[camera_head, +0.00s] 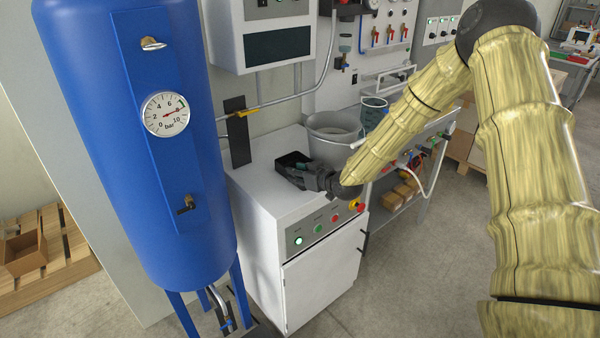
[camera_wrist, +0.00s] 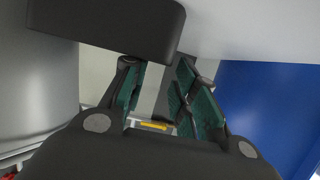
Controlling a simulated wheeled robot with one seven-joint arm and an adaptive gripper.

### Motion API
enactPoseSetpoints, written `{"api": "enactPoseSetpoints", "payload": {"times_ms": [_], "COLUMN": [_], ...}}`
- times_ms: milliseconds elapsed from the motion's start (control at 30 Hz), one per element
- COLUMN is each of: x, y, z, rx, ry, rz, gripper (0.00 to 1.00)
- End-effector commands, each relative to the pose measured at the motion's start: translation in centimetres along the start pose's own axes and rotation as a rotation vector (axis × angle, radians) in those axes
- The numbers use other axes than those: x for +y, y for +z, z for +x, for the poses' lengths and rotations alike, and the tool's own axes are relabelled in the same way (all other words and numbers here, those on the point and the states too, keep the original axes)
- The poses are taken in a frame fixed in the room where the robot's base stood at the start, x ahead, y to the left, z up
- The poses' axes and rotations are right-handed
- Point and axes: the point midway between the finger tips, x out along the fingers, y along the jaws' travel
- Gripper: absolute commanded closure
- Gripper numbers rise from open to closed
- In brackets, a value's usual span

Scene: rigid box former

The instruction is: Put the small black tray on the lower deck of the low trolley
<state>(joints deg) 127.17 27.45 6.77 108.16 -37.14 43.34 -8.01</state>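The small black tray (camera_head: 293,158) is on top of the white cabinet, in front of the grey bucket. In the wrist view, a dark rounded block at the top left looks like the tray (camera_wrist: 105,28), close to the camera. My gripper (camera_head: 286,172) is low over the cabinet top, right beside the tray. In the wrist view my gripper (camera_wrist: 158,78) has its green-padded fingers apart, with a clear gap between them. I cannot tell whether a finger touches the tray. I cannot make out a low trolley in either view.
The white cabinet (camera_head: 325,280) has buttons on its front. A grey bucket (camera_head: 335,150) stands behind the tray. A blue pressure tank (camera_head: 165,90) rises at the left. A bench shelf with brown boxes (camera_head: 397,198) is to the right. The floor (camera_head: 430,275) in front is clear.

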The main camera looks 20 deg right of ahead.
Motion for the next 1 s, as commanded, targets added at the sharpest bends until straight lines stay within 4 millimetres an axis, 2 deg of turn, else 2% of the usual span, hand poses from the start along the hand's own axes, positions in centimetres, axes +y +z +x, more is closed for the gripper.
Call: {"api": "enactPoseSetpoints", "payload": {"times_ms": [300,667,700,833,867,1000], "x": [0.0,0.0,0.0,0.0,0.0,0.0], "y": [0.0,0.1,0.1,0.0,0.0,0.0], "z": [3.8,4.5,4.5,4.5,4.5,4.5], "rx": [-0.001,0.0,0.0,0.0,0.0,0.0], "ry": [0.0,0.0,0.0,0.0,0.0,0.0], "rz": [0.0,0.001,0.001,0.001,0.001,0.0], "gripper": [0.71,0.71,0.73,0.97,1.0,1.0]}}
